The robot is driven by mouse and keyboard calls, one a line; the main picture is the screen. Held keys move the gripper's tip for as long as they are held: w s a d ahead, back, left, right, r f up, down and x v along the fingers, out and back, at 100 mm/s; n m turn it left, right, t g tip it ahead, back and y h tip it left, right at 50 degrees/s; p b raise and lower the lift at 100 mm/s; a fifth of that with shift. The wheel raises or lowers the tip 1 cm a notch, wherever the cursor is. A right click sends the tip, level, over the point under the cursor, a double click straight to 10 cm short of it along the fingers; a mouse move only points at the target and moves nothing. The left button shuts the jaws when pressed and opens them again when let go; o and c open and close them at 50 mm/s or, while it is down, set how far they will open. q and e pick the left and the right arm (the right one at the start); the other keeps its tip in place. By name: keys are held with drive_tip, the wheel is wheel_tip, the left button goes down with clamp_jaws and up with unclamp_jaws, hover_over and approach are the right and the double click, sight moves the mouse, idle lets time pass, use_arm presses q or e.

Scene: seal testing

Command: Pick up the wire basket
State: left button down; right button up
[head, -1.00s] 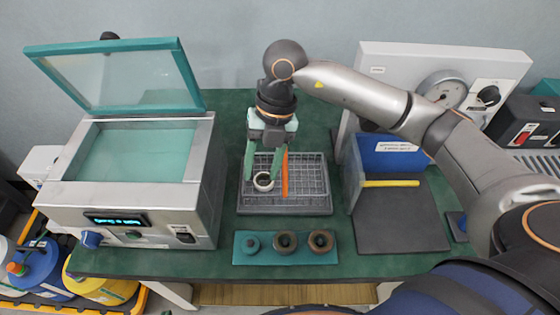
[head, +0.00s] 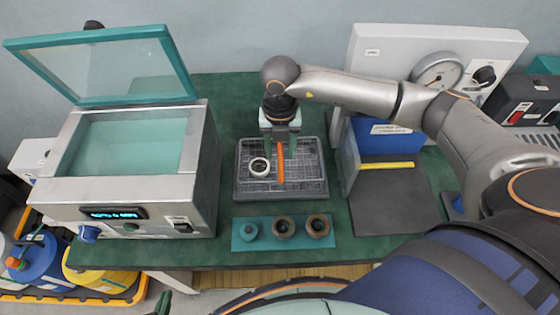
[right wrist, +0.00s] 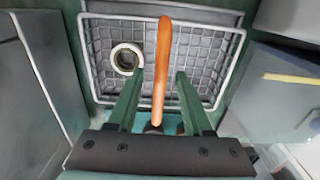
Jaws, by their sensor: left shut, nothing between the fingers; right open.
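The wire basket (head: 316,178) is a grey mesh basket with an upright orange handle (head: 281,174); it stands on the green bench. A pale ring (head: 260,167) lies in its left part. My right gripper (head: 281,150) is over the basket, pointing down, open. In the right wrist view its two green fingers (right wrist: 160,75) are on either side of the orange handle (right wrist: 162,60), with gaps on both sides. The basket's pale wire rim (right wrist: 238,52) shows there too. My left gripper (head: 163,301) only just enters the head view at the bottom left; it is shut and empty.
A chamber with a raised teal-framed lid (head: 100,68) stands left of the basket. A teal holder (head: 240,239) with several round parts lies in front. A clear upright panel (head: 349,165) and blue bin (head: 385,137) stand to the right. A gauge box (head: 400,50) stands behind.

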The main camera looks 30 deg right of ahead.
drive_tip(key=shift+f, duration=1.25)
clamp_jaws()
drive_tip(key=shift+r, duration=0.1)
